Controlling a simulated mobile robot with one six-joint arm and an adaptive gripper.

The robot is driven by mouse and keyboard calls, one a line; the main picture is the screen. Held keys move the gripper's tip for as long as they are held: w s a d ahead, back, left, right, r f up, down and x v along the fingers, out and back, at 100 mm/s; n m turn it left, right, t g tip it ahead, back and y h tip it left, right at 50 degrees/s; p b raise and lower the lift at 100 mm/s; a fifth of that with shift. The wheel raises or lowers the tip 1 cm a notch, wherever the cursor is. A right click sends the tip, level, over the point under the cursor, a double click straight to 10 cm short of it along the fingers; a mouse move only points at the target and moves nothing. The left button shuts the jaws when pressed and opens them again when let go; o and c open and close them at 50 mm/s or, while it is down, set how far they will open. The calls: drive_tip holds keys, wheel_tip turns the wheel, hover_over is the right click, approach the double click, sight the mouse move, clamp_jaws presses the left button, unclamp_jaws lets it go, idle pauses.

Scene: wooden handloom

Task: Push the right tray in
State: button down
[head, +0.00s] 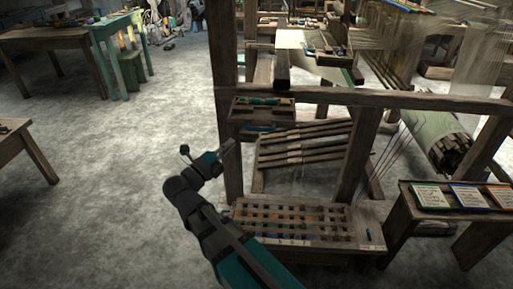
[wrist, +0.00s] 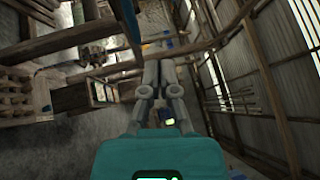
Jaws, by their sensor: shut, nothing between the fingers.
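A small wooden tray (head: 240,114) with several tools in it sits on the loom frame, just right of the left front post. It is the only tool tray I can make out there; I cannot tell for sure that it is the right tray or how far it sticks out. A wooden box-like part (wrist: 70,97) of the loom shows left of the fingers there.
The upright post (head: 225,90) and the cross beam (head: 390,99) frame the loom front. A low bench with a slotted rack (head: 370,245) stands below. A side stool with coloured cards (head: 410,215) is at the right. The concrete floor (head: 110,180) at the left is clear.

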drive_tip(key=s+f+m+g+h, duration=0.1)
drive_tip(key=f, duration=0.1)
drive_tip(key=s+f+m+g+h+b, duration=0.1)
drive_tip(key=s+f+g, duration=0.1)
drive_tip(key=shift+s+m, duration=0.3)
drive_tip(key=shift+w, duration=0.1)
drive_tip(key=w+a+p+x, duration=0.1)
drive_tip(key=w+a+x, duration=0.1)
drive_tip(key=x, duration=1)
drive_tip(key=shift+w+d+r+p, duration=0.2)
drive_tip(key=shift+d+p, duration=0.1)
drive_tip(key=shift+p, duration=0.1)
